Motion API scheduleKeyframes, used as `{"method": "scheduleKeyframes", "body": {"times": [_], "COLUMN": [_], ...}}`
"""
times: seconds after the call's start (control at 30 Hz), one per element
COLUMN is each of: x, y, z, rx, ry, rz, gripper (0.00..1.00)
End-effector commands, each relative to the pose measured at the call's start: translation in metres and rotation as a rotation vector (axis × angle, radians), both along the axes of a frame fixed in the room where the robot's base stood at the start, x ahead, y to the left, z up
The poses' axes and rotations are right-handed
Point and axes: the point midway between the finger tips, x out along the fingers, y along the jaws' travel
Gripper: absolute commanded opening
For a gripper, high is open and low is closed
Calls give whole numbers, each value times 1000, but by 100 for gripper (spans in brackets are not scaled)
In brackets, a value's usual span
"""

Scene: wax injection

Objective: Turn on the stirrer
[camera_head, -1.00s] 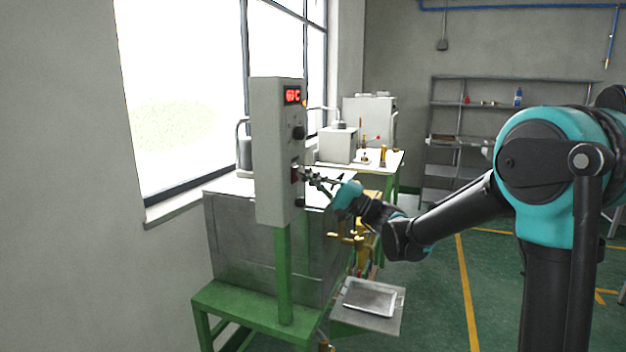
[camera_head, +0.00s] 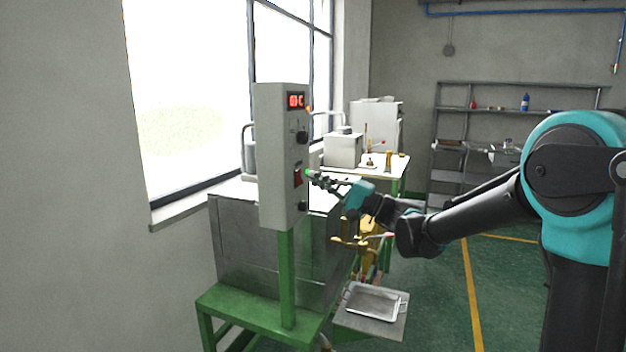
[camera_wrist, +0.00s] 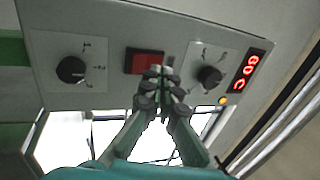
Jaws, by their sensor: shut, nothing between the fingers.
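A grey control box (camera_head: 272,150) stands on a green post at the left of the head view. Its face carries a red digital display (camera_head: 296,101), an upper black knob (camera_head: 302,138), a red rocker switch (camera_head: 298,177) and a lower black knob (camera_head: 304,206). My gripper (camera_head: 314,178) is shut and empty, its tips close in front of the box at switch height. In the wrist view, the tips of my gripper (camera_wrist: 161,75) overlap the right edge of the red switch (camera_wrist: 143,62), between the two knobs (camera_wrist: 71,69) (camera_wrist: 209,76). I cannot tell whether they touch.
A metal tank (camera_head: 235,240) on a green stand is behind and beside the box. A metal tray (camera_head: 374,303) lies low to the right, under brass fittings (camera_head: 352,242). A white table (camera_head: 392,166) with equipment stands behind. Open floor lies to the right.

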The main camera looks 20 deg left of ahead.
Motion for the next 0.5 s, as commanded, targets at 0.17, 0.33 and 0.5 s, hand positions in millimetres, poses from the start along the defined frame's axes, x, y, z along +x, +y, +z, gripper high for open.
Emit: {"method": "scheduleKeyframes", "body": {"times": [0.17, 0.33, 0.5], "x": [0, -3, -5], "y": [-29, -63, -90], "z": [-2, -4, -5], "rx": [0, 0, 0], "ry": [1, 0, 1], "rz": [-4, -4, -3], "gripper": [0, 0, 0]}}
